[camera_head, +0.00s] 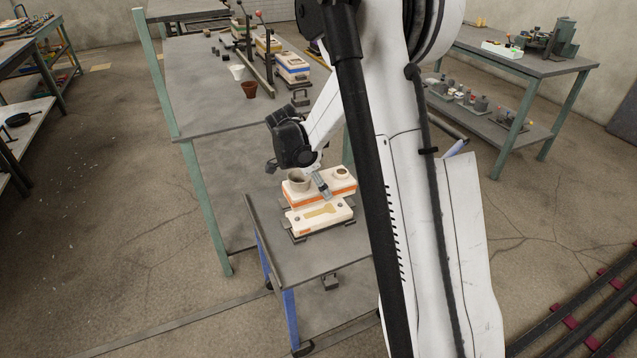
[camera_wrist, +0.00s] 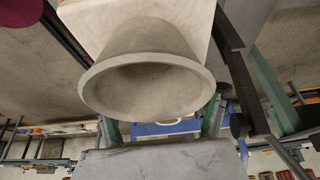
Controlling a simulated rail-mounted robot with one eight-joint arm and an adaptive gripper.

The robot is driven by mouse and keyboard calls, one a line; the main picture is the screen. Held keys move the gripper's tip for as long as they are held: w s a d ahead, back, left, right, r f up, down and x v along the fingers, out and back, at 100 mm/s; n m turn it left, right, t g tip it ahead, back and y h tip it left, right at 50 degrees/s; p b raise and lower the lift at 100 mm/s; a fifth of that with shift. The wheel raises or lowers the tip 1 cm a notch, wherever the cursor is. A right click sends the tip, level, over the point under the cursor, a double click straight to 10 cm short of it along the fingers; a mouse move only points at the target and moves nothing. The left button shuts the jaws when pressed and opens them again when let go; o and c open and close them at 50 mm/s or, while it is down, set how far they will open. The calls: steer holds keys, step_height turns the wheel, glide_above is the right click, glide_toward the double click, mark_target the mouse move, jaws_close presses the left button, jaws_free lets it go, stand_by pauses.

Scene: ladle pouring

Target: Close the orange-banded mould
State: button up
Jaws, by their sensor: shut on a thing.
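The orange-banded mould is in two parts in the head view. Its lower half (camera_head: 328,218) lies on a small blue-legged table, with a tan, cavity-like patch showing on top. In the wrist view the cup (camera_wrist: 148,80) fills the middle and the fingers do not show.
The blue-legged table (camera_head: 290,262) has bare room in front of the mould. A workbench (camera_head: 540,66) stands at the right.

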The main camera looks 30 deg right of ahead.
mark_target(304, 178)
steer(key=shift+f+b, duration=1.55)
steer(key=shift+f, duration=1.7)
steer(key=shift+f+b, duration=0.5)
steer(key=shift+b, duration=0.2)
steer(key=o, duration=2)
steer(key=v, duration=1.2)
